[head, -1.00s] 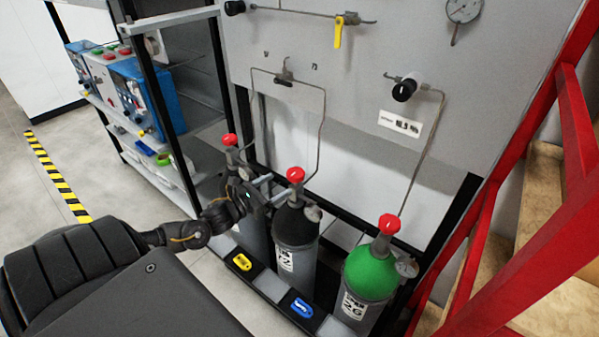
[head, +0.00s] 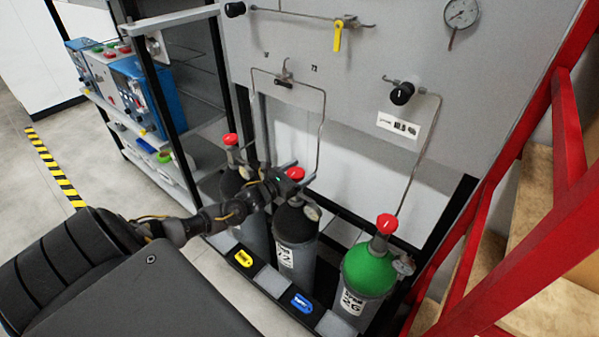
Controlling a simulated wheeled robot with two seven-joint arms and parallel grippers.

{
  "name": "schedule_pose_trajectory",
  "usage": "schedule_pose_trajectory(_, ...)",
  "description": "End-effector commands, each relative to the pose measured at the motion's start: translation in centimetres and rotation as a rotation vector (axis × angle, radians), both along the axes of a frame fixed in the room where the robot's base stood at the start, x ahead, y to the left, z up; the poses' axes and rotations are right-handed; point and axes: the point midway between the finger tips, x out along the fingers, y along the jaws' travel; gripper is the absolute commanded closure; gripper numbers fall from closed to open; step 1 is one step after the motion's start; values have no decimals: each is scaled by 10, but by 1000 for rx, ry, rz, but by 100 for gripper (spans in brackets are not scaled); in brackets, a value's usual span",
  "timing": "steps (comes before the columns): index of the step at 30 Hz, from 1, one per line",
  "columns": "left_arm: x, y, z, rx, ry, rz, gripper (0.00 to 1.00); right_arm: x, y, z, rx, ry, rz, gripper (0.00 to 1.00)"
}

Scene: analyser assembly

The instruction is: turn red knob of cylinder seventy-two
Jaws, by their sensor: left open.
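Cylinder seventy-two (head: 295,257) is the middle of three grey cylinders in the head view, with a black shoulder and a label that reads 72. Its red knob (head: 296,174) sits on top. My left gripper (head: 299,180) is open, with its fingers at the knob, one on the far side and one on the near side. I cannot tell whether they touch it. The gripper hides part of the cylinder's neck and valve. My right gripper is not in view.
A green-topped cylinder (head: 369,270) with a red knob stands to the right, and another cylinder (head: 230,185) stands to the left. A grey panel (head: 380,60) with pipes and a gauge rises behind. A red frame (head: 567,130) bounds the right side.

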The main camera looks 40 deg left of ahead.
Motion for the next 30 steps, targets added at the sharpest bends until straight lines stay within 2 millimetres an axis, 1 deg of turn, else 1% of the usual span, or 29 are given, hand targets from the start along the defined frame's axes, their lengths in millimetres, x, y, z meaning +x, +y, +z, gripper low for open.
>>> schedule_pose_trajectory(1, 0, 0, 0, 0, 0, 0, 27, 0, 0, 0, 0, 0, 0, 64)
schedule_pose_trajectory(11, 0, 0, 0, 0, -1, 0, 70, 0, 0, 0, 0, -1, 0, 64)
schedule_pose_trajectory(12, 0, 0, 0, 0, -1, 0, 71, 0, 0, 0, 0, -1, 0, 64)
schedule_pose_trajectory(20, 0, 0, 1, 0, -2, 34, 71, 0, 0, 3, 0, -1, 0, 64)
schedule_pose_trajectory(26, 1, 1, 3, -2, -4, 140, 71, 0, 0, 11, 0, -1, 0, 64)
schedule_pose_trajectory(30, 1, 3, 3, -3, -2, 257, 71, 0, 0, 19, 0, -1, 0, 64)
